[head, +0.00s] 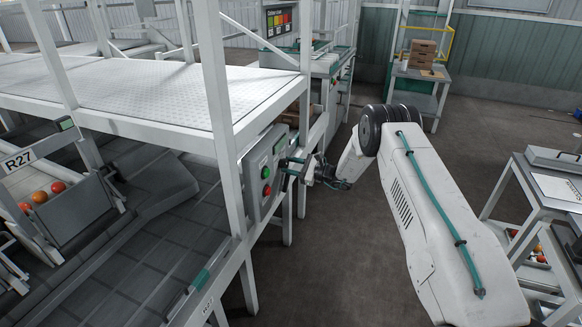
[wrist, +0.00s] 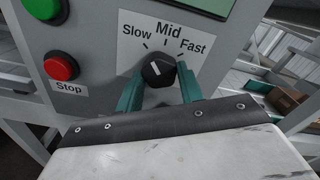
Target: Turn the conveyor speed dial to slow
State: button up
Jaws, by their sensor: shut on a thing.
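The speed dial is a black knob (wrist: 158,72) on a pale label plate (wrist: 190,32) marked Slow, Mid and Fast. Its white pointer mark is small; I cannot tell exactly which label it points at. My gripper (wrist: 160,84) has its two teal fingers on either side of the knob, shut on it. In the head view my gripper (head: 290,167) reaches the grey control box (head: 254,176) from the right. The dial itself is hidden there by the gripper.
A red Stop button (wrist: 61,67) and a green button (wrist: 43,8) sit left of the dial. The box is fixed to the white conveyor frame (head: 222,120). A bench (head: 545,195) stands at the right; the floor (head: 320,255) between is clear.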

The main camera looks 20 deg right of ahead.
jog(key=shift+n, duration=1.1)
jog(key=shift+f, duration=0.1)
jog(key=o, duration=1)
jog(key=v, duration=0.8)
